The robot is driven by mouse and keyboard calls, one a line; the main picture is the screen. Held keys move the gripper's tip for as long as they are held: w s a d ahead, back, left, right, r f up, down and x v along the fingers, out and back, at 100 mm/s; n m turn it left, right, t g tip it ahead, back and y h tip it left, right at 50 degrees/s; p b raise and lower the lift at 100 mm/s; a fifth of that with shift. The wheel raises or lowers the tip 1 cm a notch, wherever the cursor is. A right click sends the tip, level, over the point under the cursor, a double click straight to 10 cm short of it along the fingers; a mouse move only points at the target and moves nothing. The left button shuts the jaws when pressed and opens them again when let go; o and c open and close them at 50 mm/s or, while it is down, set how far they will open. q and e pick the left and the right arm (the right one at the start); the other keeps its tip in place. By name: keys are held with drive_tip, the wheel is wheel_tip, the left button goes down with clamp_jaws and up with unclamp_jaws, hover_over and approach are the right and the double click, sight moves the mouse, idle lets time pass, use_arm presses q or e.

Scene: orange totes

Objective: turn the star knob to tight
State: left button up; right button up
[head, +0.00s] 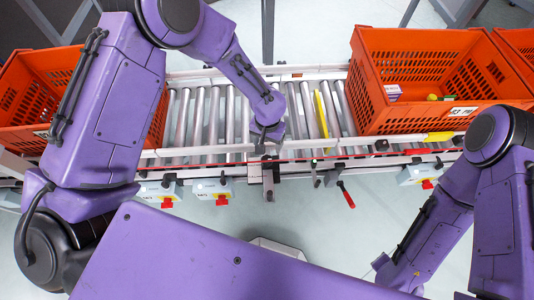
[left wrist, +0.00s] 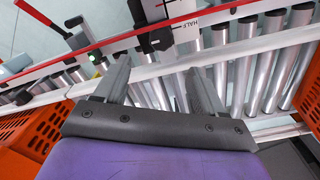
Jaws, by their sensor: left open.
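My left gripper (head: 268,133) hangs over the near rail of the roller conveyor, just above a dark clamp block (head: 268,172) on that rail. In the left wrist view the two fingers of my left gripper (left wrist: 158,66) are spread, with nothing between them. Beyond the fingertips is the black clamp block (left wrist: 150,12) with a dark rounded part (left wrist: 161,40) at its lower end, perhaps the star knob; its lobes are too small to make out. A label reading HALF (left wrist: 182,27) is beside it. My right arm shows at the right, but its gripper is not visible.
The conveyor rollers (head: 215,110) run between an orange tote (head: 30,105) at left and another (head: 425,55) with small items at right. A yellow bar (head: 321,115) crosses the rollers. A red-handled lever (head: 346,195) and boxes with red switches (head: 222,199) hang along the near side.

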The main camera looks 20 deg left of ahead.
sight(267, 159)
use_arm(q)
wheel_tip(267, 159, down, 10)
drive_tip(key=shift+s+f, duration=0.1)
drive_tip(key=shift+f, duration=0.05)
drive_tip(key=c, duration=1.1)
drive_tip(key=shift+o, duration=0.2)
